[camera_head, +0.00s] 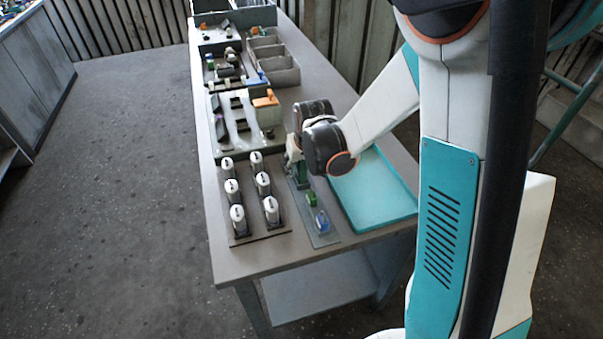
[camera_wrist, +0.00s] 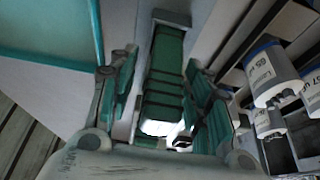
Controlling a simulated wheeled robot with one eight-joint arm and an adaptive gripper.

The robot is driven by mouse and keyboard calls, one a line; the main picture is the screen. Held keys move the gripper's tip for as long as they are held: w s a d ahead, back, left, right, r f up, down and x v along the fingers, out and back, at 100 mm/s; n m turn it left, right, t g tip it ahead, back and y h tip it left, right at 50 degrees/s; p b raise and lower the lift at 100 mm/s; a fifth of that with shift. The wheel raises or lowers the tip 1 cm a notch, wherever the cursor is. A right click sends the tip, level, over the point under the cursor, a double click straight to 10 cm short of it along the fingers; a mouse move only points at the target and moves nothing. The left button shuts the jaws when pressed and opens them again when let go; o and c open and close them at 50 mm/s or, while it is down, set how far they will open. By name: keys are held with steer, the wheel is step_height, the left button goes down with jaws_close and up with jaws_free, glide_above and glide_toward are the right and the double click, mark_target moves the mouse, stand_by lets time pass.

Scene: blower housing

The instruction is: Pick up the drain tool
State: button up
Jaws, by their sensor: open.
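A long green tool with dark bands and a pale end (camera_wrist: 165,65) lies between the fingers in the wrist view; I take it for the drain tool, but no label shows. My gripper (camera_wrist: 160,75) is open, with one green-padded finger on each side of it and a visible gap on the right. In the head view my gripper (camera_head: 294,157) points down over the narrow grey tray (camera_head: 328,238), and its fingertips are partly hidden by the wrist. Whether the fingers touch the tool cannot be told.
A green piece (camera_head: 311,199) and a blue piece (camera_head: 321,221) lie on the narrow tray nearer the front. White labelled canisters (camera_head: 238,219) stand in a rack to the left. A teal tray (camera_head: 372,190) lies empty to the right. Parts bins (camera_head: 272,62) stand farther back.

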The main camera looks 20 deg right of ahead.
steer(key=shift+f, duration=0.15)
steer(key=shift+c, duration=0.2)
steer(key=shift+w, duration=0.1)
steer(key=c, duration=0.9)
